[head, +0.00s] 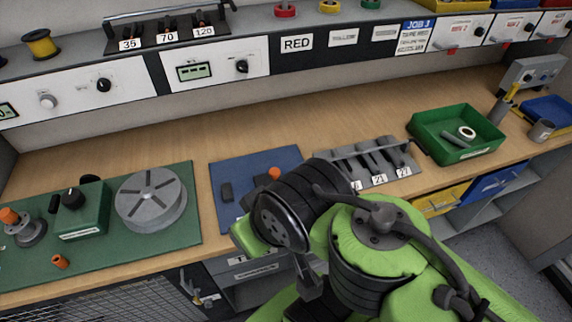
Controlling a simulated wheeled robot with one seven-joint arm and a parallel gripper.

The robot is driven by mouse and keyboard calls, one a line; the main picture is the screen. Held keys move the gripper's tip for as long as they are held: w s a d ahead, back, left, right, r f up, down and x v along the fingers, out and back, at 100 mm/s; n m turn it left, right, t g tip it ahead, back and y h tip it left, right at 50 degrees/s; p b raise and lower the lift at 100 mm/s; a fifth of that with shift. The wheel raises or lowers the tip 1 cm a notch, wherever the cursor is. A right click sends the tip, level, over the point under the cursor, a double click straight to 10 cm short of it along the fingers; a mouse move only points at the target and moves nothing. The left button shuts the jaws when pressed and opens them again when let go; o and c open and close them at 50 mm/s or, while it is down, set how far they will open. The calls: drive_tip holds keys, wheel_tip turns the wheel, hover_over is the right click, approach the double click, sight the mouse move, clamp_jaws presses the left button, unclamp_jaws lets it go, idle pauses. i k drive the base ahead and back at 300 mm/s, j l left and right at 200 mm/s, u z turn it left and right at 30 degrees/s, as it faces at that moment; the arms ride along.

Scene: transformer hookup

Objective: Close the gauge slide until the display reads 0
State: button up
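A blue mat (240,172) lies on the wooden bench, partly hidden by my arm. My arm covers the mat's right and near parts. My gripper's fingers cannot be made out, nor whether they touch anything.
A green mat (110,258) at left bears a round grey slotted disc (151,201) and a green knob box (82,212). A grey rack (385,180) stands right of the blue mat, near a green bin (425,129). Bare bench lies behind the mats.

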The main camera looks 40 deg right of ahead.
sight(266, 179)
drive_tip(key=z, duration=0.85)
drive_tip(key=j+u, duration=0.15)
drive_tip(key=u, duration=0.25)
drive_tip(key=j+u, duration=0.15)
drive_tip(key=u, duration=0.25)
drive_tip(key=j+u, duration=0.1)
drive_tip(key=u, duration=0.25)
drive_tip(key=i+j+u, duration=0.1)
drive_tip(key=u, duration=0.3)
